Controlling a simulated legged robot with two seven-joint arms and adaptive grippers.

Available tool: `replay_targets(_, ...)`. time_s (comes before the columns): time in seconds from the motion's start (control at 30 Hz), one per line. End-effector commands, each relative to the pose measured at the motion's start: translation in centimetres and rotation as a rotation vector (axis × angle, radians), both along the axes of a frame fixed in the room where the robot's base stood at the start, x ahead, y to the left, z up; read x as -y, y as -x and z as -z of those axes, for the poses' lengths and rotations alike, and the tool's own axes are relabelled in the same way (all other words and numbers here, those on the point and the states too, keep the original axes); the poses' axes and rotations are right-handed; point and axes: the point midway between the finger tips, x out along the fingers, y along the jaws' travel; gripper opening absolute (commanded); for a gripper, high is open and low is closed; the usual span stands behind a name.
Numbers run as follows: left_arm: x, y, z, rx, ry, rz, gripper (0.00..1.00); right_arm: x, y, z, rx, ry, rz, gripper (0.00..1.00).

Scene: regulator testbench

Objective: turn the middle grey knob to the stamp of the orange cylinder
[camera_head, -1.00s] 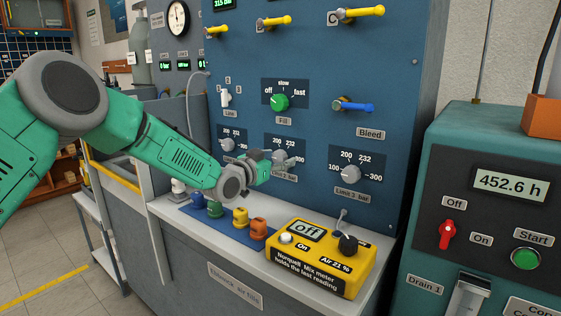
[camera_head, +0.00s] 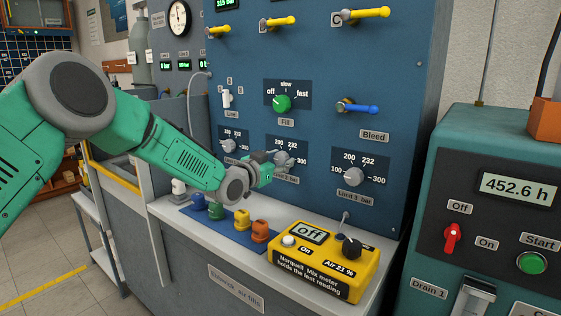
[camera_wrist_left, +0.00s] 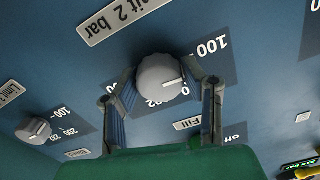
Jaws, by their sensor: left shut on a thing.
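The middle grey knob (camera_head: 284,158) sits on the blue panel above the "Limit 2 bar" label, partly hidden by my left gripper (camera_head: 279,161). In the left wrist view the knob (camera_wrist_left: 158,78) is between the two fingers, and my left gripper (camera_wrist_left: 162,88) is shut on it. Its white line points right in that view, between the "100" and the partly covered "200". The orange cylinder (camera_head: 260,231) stands at the right end of a row on a blue mat; I cannot read its stamp. My right gripper is not in view.
The other grey knobs, Limit 1 (camera_head: 229,146) and Limit 3 (camera_head: 353,176), flank it. The green Fill knob (camera_head: 282,103) is above. A yellow meter (camera_head: 322,262) and a yellow cylinder (camera_head: 242,219) stand on the ledge below.

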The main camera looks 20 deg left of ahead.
Motion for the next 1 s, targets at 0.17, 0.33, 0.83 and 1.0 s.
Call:
replay_targets(0.17,0.1,0.2,0.8,0.021,-0.101,0.004,0.08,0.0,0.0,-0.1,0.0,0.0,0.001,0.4)
replay_targets(0.33,0.1,0.2,0.9,0.07,-0.24,0.006,0.08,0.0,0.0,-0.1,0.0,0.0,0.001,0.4)
replay_targets(0.83,-0.1,0.2,1.2,0.223,-0.671,0.005,0.08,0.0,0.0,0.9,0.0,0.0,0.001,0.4)
replay_targets(1.0,-0.2,0.2,1.2,0.264,-0.784,0.005,0.08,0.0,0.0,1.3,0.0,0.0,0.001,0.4)
